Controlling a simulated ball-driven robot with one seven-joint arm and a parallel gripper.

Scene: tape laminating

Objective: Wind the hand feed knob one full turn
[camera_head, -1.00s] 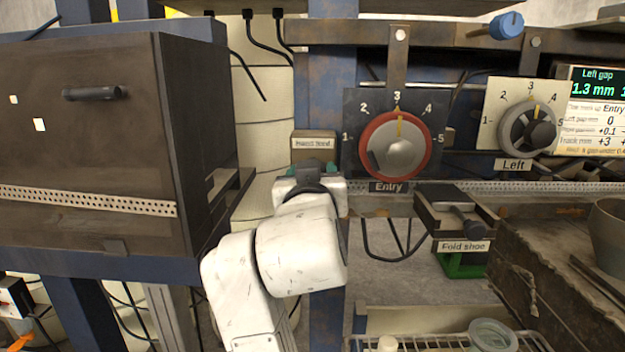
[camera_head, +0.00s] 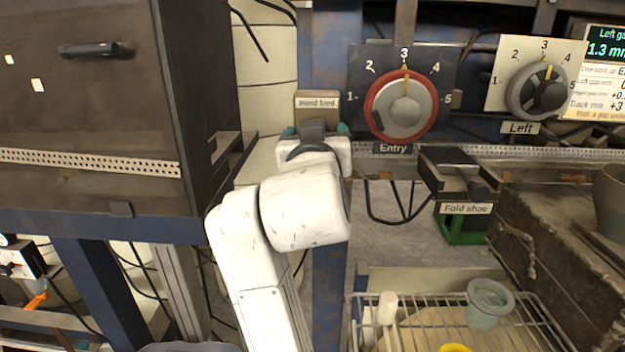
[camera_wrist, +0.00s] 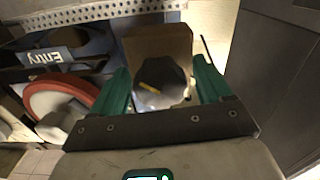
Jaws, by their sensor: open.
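The hand feed knob (camera_wrist: 158,84) is a dark round knob with a yellow pointer mark, on a brown box, in the wrist view. My gripper (camera_wrist: 162,88) is open, with one green finger on each side of the knob. I cannot tell whether the fingers touch it. In the head view my white arm hides most of the knob, and the "Hand feed" label (camera_head: 317,102) shows just above. My gripper (camera_head: 316,132) also shows there, in front of the knob, with green finger bits at both sides.
The red-ringed Entry dial (camera_head: 402,106) is close on the right, its pointer near 3. The Left dial (camera_head: 539,91) and Fold shoe (camera_head: 463,200) are farther right. A dark cabinet (camera_head: 90,110) stands on the left. A wire rack (camera_head: 520,320) is below.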

